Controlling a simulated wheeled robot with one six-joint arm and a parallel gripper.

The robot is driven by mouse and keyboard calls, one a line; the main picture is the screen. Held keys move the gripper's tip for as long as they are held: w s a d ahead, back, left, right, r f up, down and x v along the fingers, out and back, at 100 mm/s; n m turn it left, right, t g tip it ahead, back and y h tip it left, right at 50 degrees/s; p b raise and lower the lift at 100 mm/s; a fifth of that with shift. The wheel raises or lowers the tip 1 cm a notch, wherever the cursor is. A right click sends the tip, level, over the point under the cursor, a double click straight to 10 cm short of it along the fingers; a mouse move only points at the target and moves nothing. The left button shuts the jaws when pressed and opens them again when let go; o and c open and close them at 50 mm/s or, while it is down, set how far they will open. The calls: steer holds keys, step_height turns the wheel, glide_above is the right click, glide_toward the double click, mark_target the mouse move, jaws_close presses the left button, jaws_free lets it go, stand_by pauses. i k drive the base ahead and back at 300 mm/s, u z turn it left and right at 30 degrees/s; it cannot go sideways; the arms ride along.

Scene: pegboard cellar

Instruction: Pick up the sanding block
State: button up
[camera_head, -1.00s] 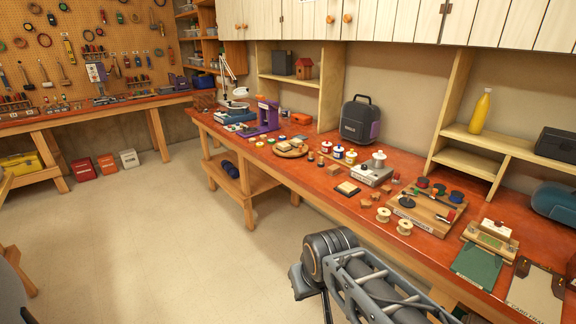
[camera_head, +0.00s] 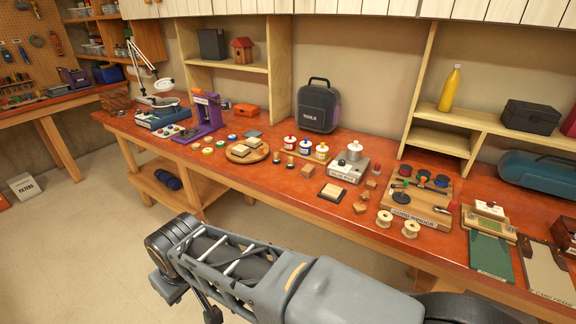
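I cannot tell for sure which thing is the sanding block. A small tan block on a dark square base (camera_head: 333,192) lies near the front edge of the red-brown bench (camera_head: 300,208), left of the thread spools. A flat grey block (camera_head: 253,134) lies behind the round wooden board (camera_head: 237,155), which carries pale blocks (camera_head: 240,149). My grey arm crosses the lower middle of the view, in front of the bench and apart from these blocks. My gripper is not in view.
Pale spools (camera_head: 384,218), a cord winder board (camera_head: 416,207), a glue pot unit (camera_head: 350,163) and small wooden blocks crowd the bench's right half. A tool bag (camera_head: 318,106) stands at the back. A purple press (camera_head: 207,116) and a lamp are at left.

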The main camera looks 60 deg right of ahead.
mark_target(307, 171)
steer(key=z, duration=0.35)
steer(key=i, duration=0.85)
steer(key=z, duration=1.2)
steer(key=i, duration=0.55)
steer(key=z, duration=0.5)
